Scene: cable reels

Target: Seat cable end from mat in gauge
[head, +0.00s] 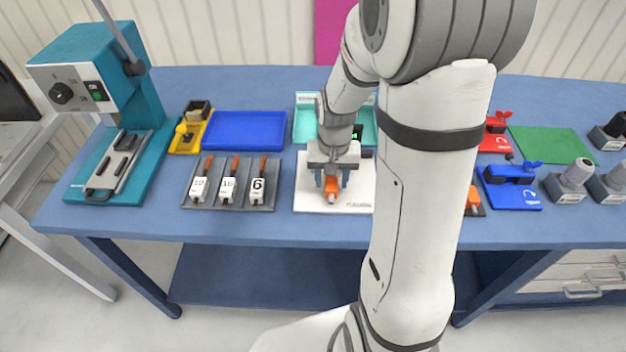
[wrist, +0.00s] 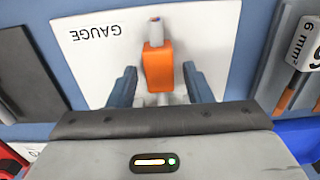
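My gripper (wrist: 160,68) points down over the white plate marked GAUGE (wrist: 90,60), which also shows in the head view (head: 309,199). Its two blue-grey fingers are spread, one on each side of an orange piece (wrist: 158,60). A gap shows between each finger and the piece. A pale stub with a coppery tip (wrist: 153,28) extends from the orange piece, and a grey part shows at its other end. I cannot tell whether this is the cable end seated in the gauge. The orange piece also shows in the head view (head: 331,187). The gripper hides part of the plate.
A rack (head: 229,197) with labels 10, 16 and 6 lies to the left. A blue tray (head: 245,130) and teal tray (head: 304,128) stand behind. A green mat (head: 550,145) lies bare at right, near a blue clamp (head: 512,190). My arm hides the bench's middle right.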

